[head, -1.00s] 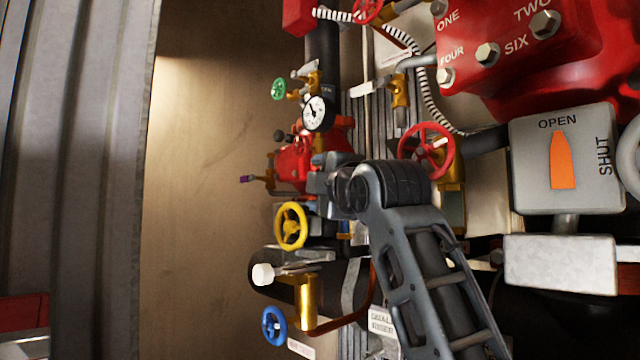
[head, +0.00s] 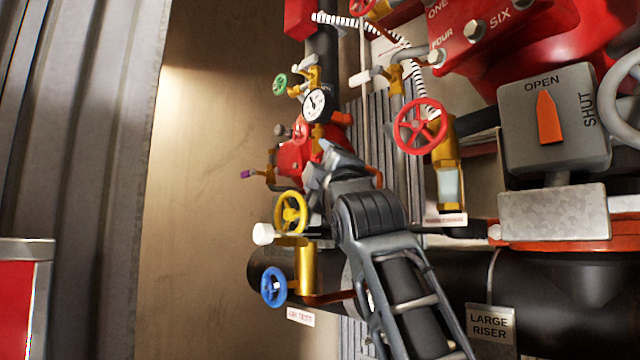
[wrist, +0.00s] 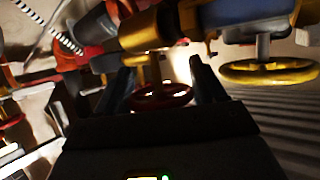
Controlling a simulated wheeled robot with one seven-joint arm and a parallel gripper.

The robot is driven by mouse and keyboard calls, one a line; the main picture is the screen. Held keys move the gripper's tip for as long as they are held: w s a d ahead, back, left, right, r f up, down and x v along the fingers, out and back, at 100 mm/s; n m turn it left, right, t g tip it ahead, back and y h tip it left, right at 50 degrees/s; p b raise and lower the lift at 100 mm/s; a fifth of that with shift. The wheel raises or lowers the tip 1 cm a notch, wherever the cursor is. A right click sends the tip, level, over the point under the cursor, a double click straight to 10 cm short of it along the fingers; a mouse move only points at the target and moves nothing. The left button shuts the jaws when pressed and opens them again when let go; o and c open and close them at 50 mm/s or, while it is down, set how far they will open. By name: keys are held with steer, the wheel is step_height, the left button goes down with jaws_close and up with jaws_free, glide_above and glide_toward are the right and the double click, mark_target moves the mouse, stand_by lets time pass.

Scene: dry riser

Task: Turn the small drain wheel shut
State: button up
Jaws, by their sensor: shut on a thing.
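A small red handwheel (wrist: 162,96) shows between my two fingers in the wrist view. My gripper (wrist: 162,75) has a finger on each side of it and is shut on its rim. In the head view my gripper (head: 312,178) is at the pipework beside the yellow handwheel (head: 291,213), and my own arm hides the held wheel. The yellow wheel also shows at the right of the wrist view (wrist: 270,72), apart from my fingers. Which wheel is the drain wheel is not labelled legibly.
A blue wheel (head: 273,287) is below, a green wheel (head: 280,84) and a gauge (head: 315,105) above. A larger red wheel (head: 420,126) and a grey OPEN/SHUT indicator box (head: 555,120) are at right. The brown wall (head: 215,200) at left is clear.

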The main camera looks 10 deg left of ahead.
steer(key=shift+f+m+t+b, duration=0.15)
steer(key=shift+m+t+b, duration=0.25)
steer(key=shift+t+b, duration=0.15)
steer(key=o, duration=0.7)
steer(key=shift+c, duration=0.2)
steer(key=shift+t+h, duration=0.25)
steer(key=shift+h, duration=0.05)
steer(key=b+v, duration=0.2)
steer(key=v, duration=0.5)
steer(key=shift+s+d, duration=0.15)
steer(key=shift+s, duration=0.15)
steer(key=shift+f, duration=0.1)
